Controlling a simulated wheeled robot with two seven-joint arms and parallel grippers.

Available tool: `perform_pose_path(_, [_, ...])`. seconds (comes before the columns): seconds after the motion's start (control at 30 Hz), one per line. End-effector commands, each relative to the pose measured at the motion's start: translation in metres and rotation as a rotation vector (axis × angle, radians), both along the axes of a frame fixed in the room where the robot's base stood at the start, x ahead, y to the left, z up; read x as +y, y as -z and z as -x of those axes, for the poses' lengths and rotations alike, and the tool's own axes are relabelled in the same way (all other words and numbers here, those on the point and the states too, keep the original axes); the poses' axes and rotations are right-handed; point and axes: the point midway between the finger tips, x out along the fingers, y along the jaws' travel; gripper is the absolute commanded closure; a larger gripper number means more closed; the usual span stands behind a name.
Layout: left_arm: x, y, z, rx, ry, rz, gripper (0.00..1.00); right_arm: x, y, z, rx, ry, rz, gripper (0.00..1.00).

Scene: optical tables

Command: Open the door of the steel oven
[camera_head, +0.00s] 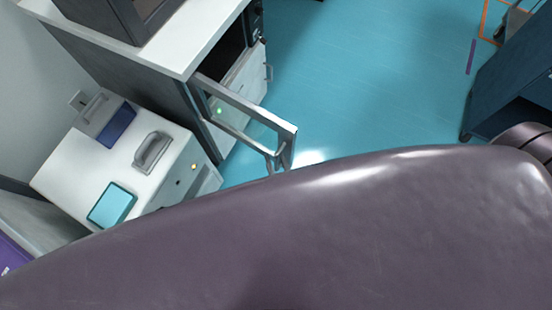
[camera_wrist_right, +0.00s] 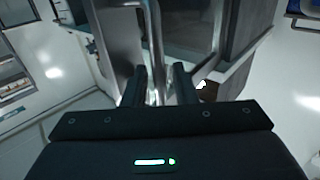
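The steel oven (camera_head: 207,128) stands under a white worktop at the upper left of the head view. Its framed glass door (camera_head: 245,104) stands open, swung out from the oven front. The bar handle (camera_head: 282,158) is at the door's outer end, partly hidden by my arm. In the right wrist view, my right gripper (camera_wrist_right: 159,72) has its two fingers apart, with the handle bar (camera_wrist_right: 155,35) running down between them. A gap shows beside the bar; contact is unclear. The head view hides this gripper behind my large arm link. My left gripper is not seen.
Left of the oven, a white cabinet (camera_head: 60,180) carries a grey handled block (camera_head: 152,152), a cyan box (camera_head: 112,204) and a blue item (camera_head: 117,124). Open blue floor (camera_head: 370,70) lies right of the door. A dark cabinet (camera_head: 515,85) stands at far right.

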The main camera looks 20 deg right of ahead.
Motion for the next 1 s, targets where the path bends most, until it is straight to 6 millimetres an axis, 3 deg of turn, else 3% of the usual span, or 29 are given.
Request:
perform_pose_path(0.5, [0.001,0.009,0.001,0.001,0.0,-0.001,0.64,0.001,0.001,0.071,0.002,-0.001,0.0,0.75])
perform_pose_path(1.0, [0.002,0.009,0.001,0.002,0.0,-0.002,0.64,0.001,0.0,0.077,0.0,-0.001,0.0,0.75])
